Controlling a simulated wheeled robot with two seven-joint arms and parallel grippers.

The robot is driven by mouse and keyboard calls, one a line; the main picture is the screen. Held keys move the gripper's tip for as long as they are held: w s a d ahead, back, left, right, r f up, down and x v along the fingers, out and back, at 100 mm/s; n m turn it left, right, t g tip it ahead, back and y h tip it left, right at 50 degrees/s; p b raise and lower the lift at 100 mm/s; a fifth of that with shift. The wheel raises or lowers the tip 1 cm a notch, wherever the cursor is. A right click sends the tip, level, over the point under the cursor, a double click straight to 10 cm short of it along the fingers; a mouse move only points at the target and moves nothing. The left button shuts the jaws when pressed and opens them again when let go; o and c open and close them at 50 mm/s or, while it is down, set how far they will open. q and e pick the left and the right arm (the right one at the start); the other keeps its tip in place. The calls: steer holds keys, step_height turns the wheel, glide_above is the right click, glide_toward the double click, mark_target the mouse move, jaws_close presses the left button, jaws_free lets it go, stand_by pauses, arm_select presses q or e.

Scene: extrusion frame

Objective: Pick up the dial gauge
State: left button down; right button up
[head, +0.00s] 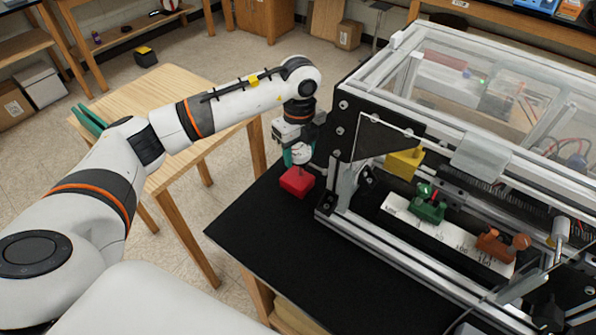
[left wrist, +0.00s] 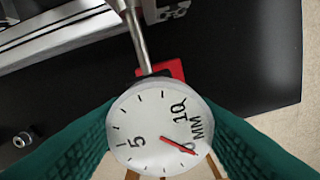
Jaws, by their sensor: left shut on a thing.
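The dial gauge (left wrist: 160,128) has a round white face marked 5, 10 and MM, with a red needle and a metal stem (left wrist: 138,38). It sits between the teal fingers of my left gripper (left wrist: 158,135), which is shut on it. In the head view my left gripper (head: 299,150) is above the black tabletop, left of the extrusion frame, and the gauge (head: 302,154) shows small and partly hidden. A red block (head: 297,181) is just below it. It also shows behind the gauge in the left wrist view (left wrist: 175,69); I cannot tell whether they touch.
The extrusion frame (head: 372,228) with clear panels stands close on the right. Inside are a yellow block (head: 404,163), a green part (head: 428,207) and an orange part (head: 495,244). The black tabletop (head: 290,240) is clear in front. A wooden table (head: 165,90) stands behind my left arm.

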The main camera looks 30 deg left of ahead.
arm_select(q)
steer(key=shift+r, duration=0.15)
step_height(320, 180, up, 28)
steer(key=f, duration=0.1)
steer(key=f+p, duration=0.4)
steer(key=f, duration=0.7)
steer(key=f+p, duration=0.4)
steer(key=f, duration=0.8)
steer(key=shift+w+d+f, duration=0.1)
steer(key=shift+w, duration=0.1)
steer(key=shift+s+f, duration=0.2)
steer(key=shift+f, duration=0.4)
